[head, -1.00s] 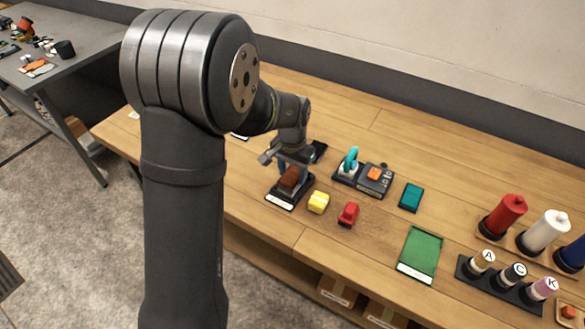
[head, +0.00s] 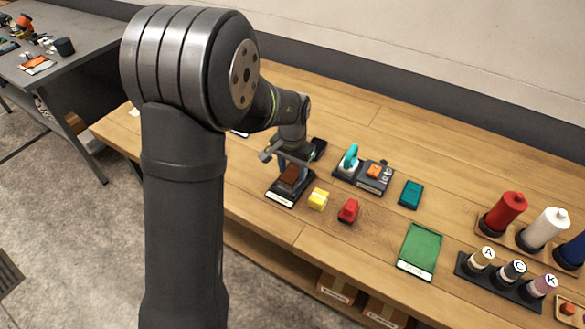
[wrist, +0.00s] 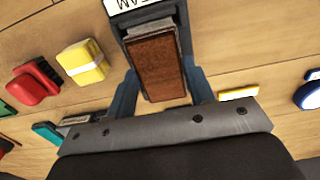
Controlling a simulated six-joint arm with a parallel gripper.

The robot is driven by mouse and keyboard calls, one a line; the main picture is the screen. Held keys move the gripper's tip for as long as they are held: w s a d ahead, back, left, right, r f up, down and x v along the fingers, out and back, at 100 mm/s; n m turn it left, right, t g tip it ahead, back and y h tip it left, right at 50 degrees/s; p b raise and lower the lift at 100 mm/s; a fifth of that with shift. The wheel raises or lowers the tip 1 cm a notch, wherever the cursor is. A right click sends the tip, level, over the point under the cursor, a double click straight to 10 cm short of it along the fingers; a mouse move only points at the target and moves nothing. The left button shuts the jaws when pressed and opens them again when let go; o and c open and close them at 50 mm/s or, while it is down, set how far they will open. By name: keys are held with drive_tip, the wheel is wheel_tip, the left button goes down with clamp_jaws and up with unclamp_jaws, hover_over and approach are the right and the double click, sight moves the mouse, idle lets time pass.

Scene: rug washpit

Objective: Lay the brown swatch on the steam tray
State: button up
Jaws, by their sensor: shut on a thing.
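The brown swatch (wrist: 160,70) is a flat, reddish-brown rectangle between the two blue fingers of my gripper (wrist: 161,80), which is shut on it. In the head view the swatch (head: 290,176) is over the dark steam tray (head: 279,198), within its outline. The tray's white label and dark rim (wrist: 128,28) show at the top of the wrist view. I cannot tell whether the swatch touches the tray floor. In the head view my gripper (head: 291,168) points down over the tray, its fingers partly hidden.
A yellow block (head: 318,199) and a red block (head: 348,211) stand close right of the tray. Spools (head: 502,214) stand far right. Bare wood lies around the green mat.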

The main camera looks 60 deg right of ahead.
sight(293, 172)
drive_tip(key=shift+f, duration=0.4)
idle(0.4)
drive_tip(key=o, duration=1.4)
drive_tip(key=shift+c, duration=0.2)
drive_tip(key=shift+r, duration=3.55)
drive_tip(key=shift+f, duration=0.1)
drive_tip(key=shift+f, duration=3.45)
